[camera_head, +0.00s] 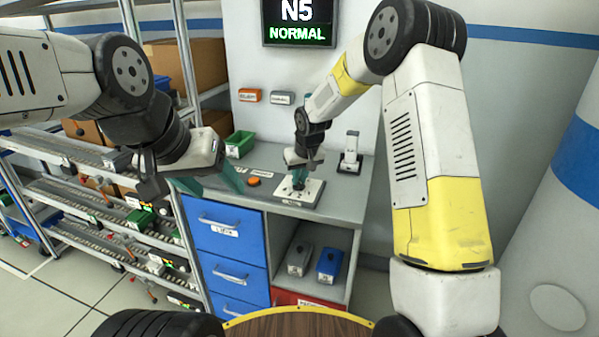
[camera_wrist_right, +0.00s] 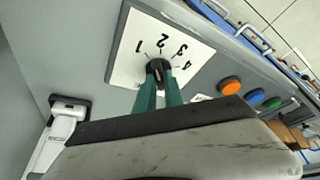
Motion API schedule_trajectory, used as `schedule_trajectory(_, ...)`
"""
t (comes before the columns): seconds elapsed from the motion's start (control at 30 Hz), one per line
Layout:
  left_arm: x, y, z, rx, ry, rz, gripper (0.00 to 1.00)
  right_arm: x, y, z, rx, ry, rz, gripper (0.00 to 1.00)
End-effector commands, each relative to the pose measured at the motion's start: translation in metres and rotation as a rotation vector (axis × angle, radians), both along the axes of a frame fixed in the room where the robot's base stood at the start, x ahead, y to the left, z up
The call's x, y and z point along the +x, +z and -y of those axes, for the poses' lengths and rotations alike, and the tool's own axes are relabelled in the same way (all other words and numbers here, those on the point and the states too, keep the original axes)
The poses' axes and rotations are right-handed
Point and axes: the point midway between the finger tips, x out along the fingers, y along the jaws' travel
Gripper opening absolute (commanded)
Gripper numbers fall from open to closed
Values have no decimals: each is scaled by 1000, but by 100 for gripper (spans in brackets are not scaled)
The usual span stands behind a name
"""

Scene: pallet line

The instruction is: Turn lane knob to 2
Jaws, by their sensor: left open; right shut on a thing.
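The lane knob (camera_wrist_right: 159,69) is small and dark, on a white plate (camera_wrist_right: 122,62) marked 1 to 4. In the head view the plate (camera_head: 311,193) lies on the grey counter top. My right gripper (camera_head: 299,178) points down at the plate with its teal fingers shut on the knob; the wrist view shows the fingers (camera_wrist_right: 160,92) on either side of it. The fingers partly cover the knob, and I cannot tell which number it points to. My left gripper (camera_head: 208,184) is open and empty, over the left end of the counter.
An orange button (camera_head: 253,181) sits left of the plate and a green bin (camera_head: 239,144) stands behind it. A grey and white device (camera_head: 350,152) stands at the back right. Blue drawers (camera_head: 228,226) are below. A wall screen (camera_head: 298,22) reads N5 NORMAL. Roller racks (camera_head: 75,150) stand left.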

Motion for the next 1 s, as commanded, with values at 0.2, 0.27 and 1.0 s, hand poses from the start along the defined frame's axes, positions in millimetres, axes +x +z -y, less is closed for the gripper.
schedule_trajectory(0.2, 0, 0, 0, 0, 0, 0, 60, -1, 0, -3, -3, -153, 1, 0)
schedule_trajectory(0.27, 0, 0, 0, 0, 0, 0, 60, -1, 0, -3, -2, -190, 1, 0)
schedule_trajectory(1.0, 0, 0, 0, 0, 0, 0, 60, -1, 0, -2, 0, -338, -1, 0)
